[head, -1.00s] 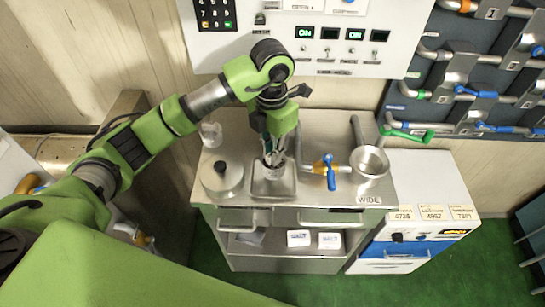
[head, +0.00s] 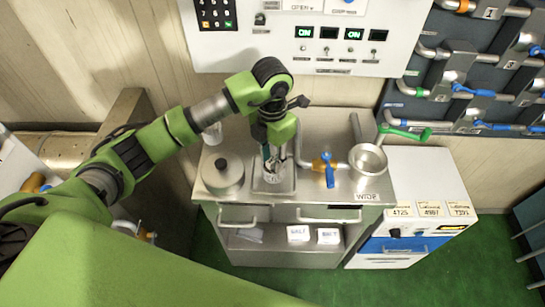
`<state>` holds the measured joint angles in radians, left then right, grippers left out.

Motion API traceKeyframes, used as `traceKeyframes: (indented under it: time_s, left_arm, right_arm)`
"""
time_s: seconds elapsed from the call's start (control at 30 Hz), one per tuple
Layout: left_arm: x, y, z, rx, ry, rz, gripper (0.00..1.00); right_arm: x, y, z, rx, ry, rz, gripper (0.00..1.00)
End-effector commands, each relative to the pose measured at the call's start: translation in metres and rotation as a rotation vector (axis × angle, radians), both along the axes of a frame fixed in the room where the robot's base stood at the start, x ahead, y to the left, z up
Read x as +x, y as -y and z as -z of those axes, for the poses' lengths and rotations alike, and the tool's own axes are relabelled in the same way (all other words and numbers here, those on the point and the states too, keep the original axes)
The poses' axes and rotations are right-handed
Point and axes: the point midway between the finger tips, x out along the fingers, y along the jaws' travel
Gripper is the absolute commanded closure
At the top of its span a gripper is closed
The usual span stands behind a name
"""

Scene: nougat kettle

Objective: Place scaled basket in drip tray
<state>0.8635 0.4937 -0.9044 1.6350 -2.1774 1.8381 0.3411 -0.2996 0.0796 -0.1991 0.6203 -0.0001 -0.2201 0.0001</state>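The drip tray (head: 287,187) is a shallow square metal tray on the steel cart top. A small pale, shiny thing that looks like the scaled basket (head: 273,174) shows inside the tray outline, directly below my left gripper's fingertips. My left gripper (head: 271,155) points down over the tray, with its fingers at the top of the basket. The fingers partly hide the basket. It is too small to tell whether they grip it or whether it touches the tray floor. My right gripper is not in view.
A lidded metal pot (head: 222,177) stands close left of the tray. A pipe with a blue-handled valve (head: 329,172) and a round funnel (head: 367,159) are to the right. A clear jar (head: 211,133) stands behind the pot. The control panel (head: 300,40) rises behind.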

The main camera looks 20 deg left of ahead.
Motion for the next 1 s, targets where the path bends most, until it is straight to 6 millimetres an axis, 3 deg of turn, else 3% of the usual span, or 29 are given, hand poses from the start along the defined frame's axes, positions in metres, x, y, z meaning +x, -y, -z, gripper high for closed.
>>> traceKeyframes:
  time_s: [0.17,0.27,0.53,0.7,1.0]
  left_arm:
    - [0.000,0.000,-0.006,0.000,0.000,0.000,0.71]
    - [0.002,0.000,-0.016,-0.001,0.005,-0.001,0.71]
    - [0.002,-0.001,-0.078,0.000,0.008,0.001,0.71]
    - [0.002,-0.001,-0.105,0.001,0.004,0.000,0.71]
    - [0.001,-0.001,-0.123,0.001,0.000,-0.001,0.71]
  right_arm:
    - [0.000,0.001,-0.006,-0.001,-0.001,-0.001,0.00]
    - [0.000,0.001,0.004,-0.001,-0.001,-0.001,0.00]
    - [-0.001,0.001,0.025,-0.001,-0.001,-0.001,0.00]
    - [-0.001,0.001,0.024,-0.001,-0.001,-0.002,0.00]
    - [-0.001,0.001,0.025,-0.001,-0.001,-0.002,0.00]
